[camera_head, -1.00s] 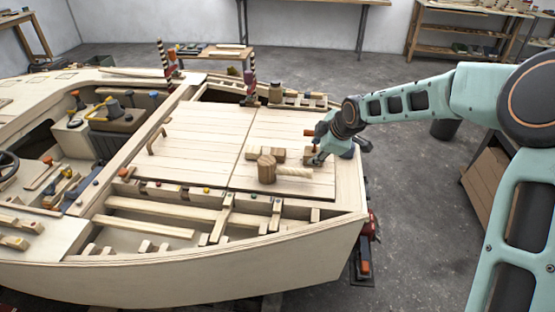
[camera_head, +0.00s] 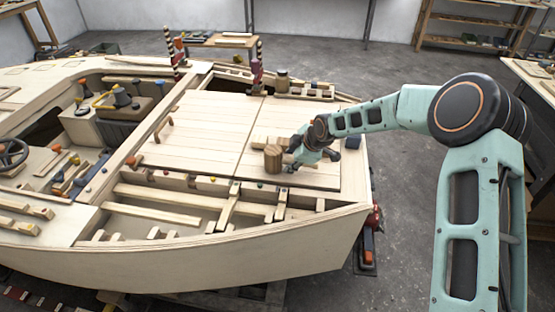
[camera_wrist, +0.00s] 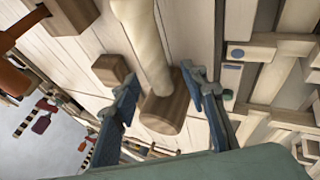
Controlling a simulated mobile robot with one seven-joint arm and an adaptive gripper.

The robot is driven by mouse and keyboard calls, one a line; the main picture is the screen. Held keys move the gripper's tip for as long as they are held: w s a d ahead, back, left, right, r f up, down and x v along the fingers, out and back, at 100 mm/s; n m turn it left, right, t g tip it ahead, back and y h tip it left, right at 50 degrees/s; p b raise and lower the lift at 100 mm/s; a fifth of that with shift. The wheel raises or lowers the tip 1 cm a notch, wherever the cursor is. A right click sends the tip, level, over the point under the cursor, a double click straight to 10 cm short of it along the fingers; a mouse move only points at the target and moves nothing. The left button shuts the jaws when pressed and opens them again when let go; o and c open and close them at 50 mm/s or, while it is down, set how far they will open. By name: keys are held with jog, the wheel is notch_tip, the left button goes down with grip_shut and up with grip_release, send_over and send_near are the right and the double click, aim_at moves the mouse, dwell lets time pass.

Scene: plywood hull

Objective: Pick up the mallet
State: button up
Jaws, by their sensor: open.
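The mallet's brown wooden head (camera_head: 273,159) stands on the plank deck of the plywood hull. The wrist view shows the mallet's pale round handle (camera_wrist: 147,45) running up from the head. My gripper (camera_head: 294,163) is low over the deck, just right of the head, and hides most of the handle in the head view. In the wrist view, my gripper (camera_wrist: 160,76) is open, with its blue-padded fingers on either side of the mallet near where handle meets head. Gaps seem to show on both sides; contact is hard to tell.
A small wooden block (camera_wrist: 110,69) lies close beside the left finger. Another wooden block (camera_head: 257,143) lies behind the mallet head. An open framed bay (camera_head: 165,205) runs along the deck's near side.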

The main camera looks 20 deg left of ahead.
jog(key=shift+w+a+f, duration=0.1)
jog(key=shift+f, duration=0.1)
jog(key=shift+c, duration=0.5)
grip_shut()
jog(key=shift+r, duration=0.1)
